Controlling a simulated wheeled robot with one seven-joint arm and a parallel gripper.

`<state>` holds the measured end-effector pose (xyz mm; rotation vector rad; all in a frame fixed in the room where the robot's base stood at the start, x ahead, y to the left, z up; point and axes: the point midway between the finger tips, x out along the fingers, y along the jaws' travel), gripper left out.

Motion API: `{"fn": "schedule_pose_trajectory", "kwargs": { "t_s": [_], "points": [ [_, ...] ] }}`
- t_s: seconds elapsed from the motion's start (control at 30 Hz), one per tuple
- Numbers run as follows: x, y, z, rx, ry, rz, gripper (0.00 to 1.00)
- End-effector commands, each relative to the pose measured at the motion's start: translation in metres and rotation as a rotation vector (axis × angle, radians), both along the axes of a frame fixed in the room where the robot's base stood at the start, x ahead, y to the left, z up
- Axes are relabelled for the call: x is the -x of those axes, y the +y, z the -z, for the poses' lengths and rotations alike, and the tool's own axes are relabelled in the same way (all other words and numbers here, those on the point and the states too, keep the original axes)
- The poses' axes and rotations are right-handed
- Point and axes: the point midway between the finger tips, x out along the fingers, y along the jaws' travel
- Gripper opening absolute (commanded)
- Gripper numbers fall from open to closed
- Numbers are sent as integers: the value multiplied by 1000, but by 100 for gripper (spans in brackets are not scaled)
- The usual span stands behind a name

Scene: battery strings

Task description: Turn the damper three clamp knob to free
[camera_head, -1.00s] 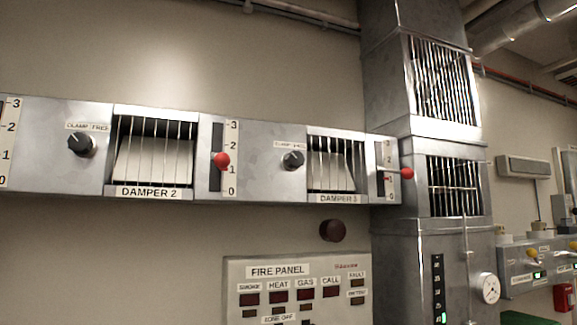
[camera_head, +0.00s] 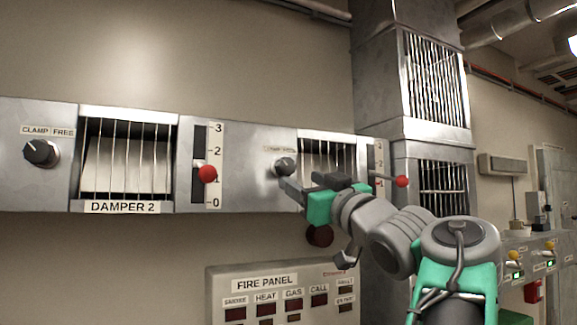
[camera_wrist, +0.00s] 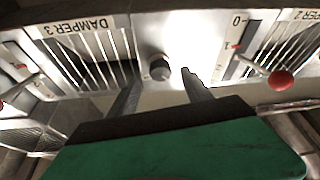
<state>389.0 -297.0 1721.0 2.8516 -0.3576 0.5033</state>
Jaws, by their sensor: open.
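The damper three clamp knob (camera_head: 285,167) is a dark round knob on the grey panel, left of the damper 3 grille (camera_head: 322,160). Its small label above is too blurred to read, and I cannot tell which way its pointer faces. In the wrist view the knob (camera_wrist: 160,67) sits beyond and between my two fingertips. My gripper (camera_head: 300,183) is open and empty, its fingers reaching towards the knob from the lower right. In the wrist view my gripper (camera_wrist: 160,82) shows its fingers on either side, with no clear contact on the knob.
The damper 2 lever with a red ball (camera_head: 208,174) sticks out left of the knob. The damper 3 red lever ball (camera_head: 401,182) is right, near my wrist. The damper 2 knob (camera_head: 41,153) is far left. A fire panel (camera_head: 285,290) lies below.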

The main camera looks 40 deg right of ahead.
Motion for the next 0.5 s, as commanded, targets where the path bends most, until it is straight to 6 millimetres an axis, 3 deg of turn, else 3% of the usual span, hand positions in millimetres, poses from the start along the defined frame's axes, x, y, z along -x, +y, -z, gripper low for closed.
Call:
{"fn": "schedule_pose_trajectory", "kwargs": {
  "t_s": [0.13,0.5],
  "points": [
    [1,0,-17,25,-15,-5,57],
    [-57,-11,-40,23,-13,-5,57]
  ]
}}
